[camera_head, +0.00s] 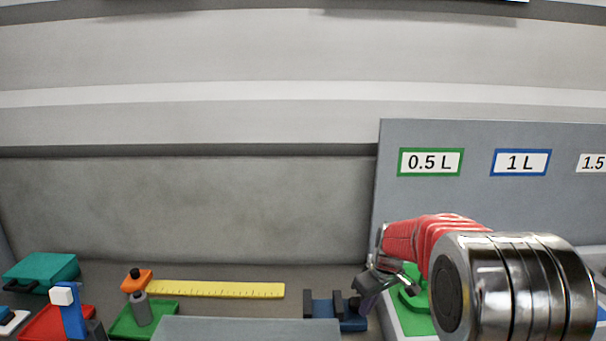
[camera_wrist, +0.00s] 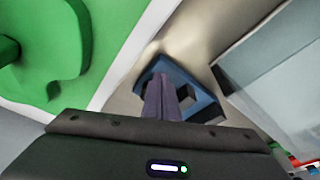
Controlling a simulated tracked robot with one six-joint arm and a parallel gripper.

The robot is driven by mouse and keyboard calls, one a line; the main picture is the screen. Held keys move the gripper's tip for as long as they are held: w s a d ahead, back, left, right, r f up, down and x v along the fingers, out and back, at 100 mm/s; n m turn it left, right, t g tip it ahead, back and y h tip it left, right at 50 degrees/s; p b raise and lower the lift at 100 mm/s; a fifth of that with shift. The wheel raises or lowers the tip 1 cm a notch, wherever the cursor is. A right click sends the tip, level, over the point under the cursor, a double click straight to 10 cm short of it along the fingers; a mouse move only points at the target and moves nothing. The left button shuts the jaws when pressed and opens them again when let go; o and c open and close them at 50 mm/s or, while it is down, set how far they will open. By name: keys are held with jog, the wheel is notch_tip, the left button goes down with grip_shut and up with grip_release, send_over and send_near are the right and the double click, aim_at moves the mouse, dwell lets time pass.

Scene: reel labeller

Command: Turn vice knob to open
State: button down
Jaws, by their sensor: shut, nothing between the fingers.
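A small blue vice (camera_head: 322,308) with dark upright jaws sits on the bench, left of my arm in the head view. My gripper (camera_head: 364,305) reaches down at the vice's right end and hides part of it. In the wrist view the blue vice (camera_wrist: 205,103) lies behind and to the right of my gripper (camera_wrist: 158,82), whose fingers are together and empty. The fingertips overlap the vice's near end there; I cannot tell whether they touch it. I cannot make out the vice knob clearly.
A green item (camera_head: 413,300) on a white-edged base stands right of my gripper. A grey panel (camera_head: 384,190) rises behind. Left are a grey plate (camera_head: 245,328), a yellow ruler (camera_head: 215,289), a green tray (camera_head: 170,312), a red tray (camera_head: 45,325) and a teal box (camera_head: 42,269).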

jog(key=shift+w+d, duration=0.25)
jog(key=shift+d, duration=0.25)
jog(key=shift+w+d, duration=0.4)
jog(key=shift+w, duration=0.05)
dwell(0.5)
jog(key=shift+s, duration=0.1)
jog(key=shift+s+d, duration=0.2)
jog(key=shift+d, duration=0.1)
dwell(0.3)
jog(key=shift+w+a+v, duration=0.1)
jog(key=shift+w+v, duration=0.1)
jog(key=shift+v, duration=0.75)
jog(key=shift+w+a+v, duration=0.15)
jog(key=shift+w+v, duration=0.05)
jog(key=shift+v, duration=0.8)
jog(key=shift+w+a+v, duration=0.1)
jog(key=shift+w+v, duration=0.1)
jog(key=shift+v, duration=0.75)
jog(key=shift+r, duration=0.25)
